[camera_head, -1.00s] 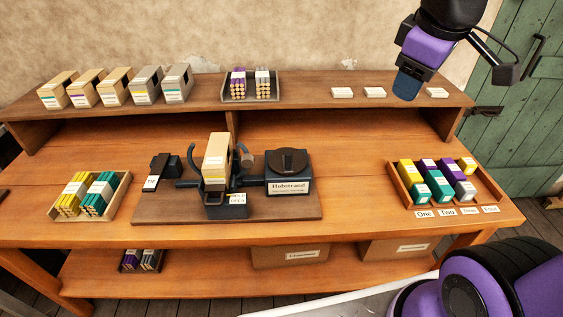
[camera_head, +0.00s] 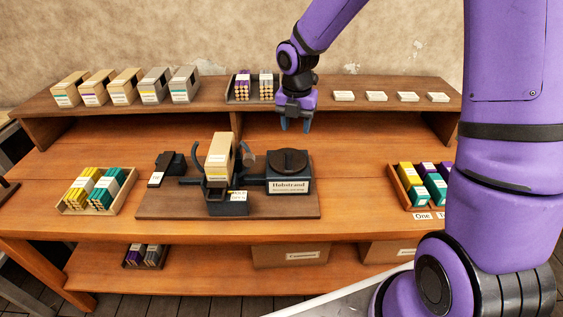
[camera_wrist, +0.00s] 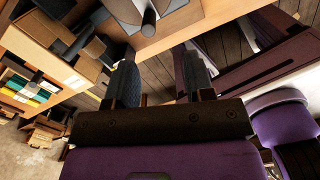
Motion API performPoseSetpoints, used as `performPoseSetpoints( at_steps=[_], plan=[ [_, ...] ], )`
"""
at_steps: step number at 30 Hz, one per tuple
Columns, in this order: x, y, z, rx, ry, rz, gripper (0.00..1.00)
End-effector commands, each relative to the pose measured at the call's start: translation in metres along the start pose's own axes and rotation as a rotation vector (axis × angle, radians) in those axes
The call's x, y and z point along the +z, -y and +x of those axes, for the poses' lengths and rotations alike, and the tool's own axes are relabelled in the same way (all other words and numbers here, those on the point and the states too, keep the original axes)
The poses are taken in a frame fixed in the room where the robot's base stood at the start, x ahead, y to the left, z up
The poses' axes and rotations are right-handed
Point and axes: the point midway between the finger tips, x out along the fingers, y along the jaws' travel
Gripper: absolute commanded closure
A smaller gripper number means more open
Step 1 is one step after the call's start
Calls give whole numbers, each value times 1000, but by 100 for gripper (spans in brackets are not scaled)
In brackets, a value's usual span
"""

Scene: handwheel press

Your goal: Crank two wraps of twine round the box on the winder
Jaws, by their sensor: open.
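The winder (camera_head: 228,208) stands on a dark wooden board in the middle of the bench. A tan box (camera_head: 220,155) sits upright in it, between curved dark arms. At its right is a dark housing (camera_head: 289,182) labelled Hubstrand with a round black disc (camera_head: 289,161) on top. I cannot make out any twine round the box. My gripper (camera_head: 296,125) hangs above the bench, up and to the right of the winder, pointing down. It is open and empty, apart from everything. The wrist view shows its two fingers (camera_wrist: 162,80) spread, with a grey cylindrical knob (camera_wrist: 149,20) beyond them.
Several cartons (camera_head: 124,87) and a tray of small rolls (camera_head: 250,86) stand on the raised back shelf. White cards (camera_head: 376,96) lie at its right. Trays of coloured blocks stand at left (camera_head: 95,190) and right (camera_head: 428,186). The right tray is partly hidden by my arm.

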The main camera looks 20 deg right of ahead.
Motion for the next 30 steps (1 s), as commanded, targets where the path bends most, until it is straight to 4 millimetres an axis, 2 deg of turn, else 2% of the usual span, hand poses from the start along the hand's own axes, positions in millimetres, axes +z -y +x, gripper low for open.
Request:
performPoseSetpoints(
  at_steps=[3, 7, 11, 24, 30],
  plan=[
    [3, -8, 17, 7, -26, -104, 51],
    [4, -12, 25, 12, -35, -154, 51],
    [3, -12, 34, 11, -36, -162, 51],
    [0, -13, 106, 10, -37, -160, 51],
    [0, -13, 126, 11, -35, -158, 51]
  ],
)
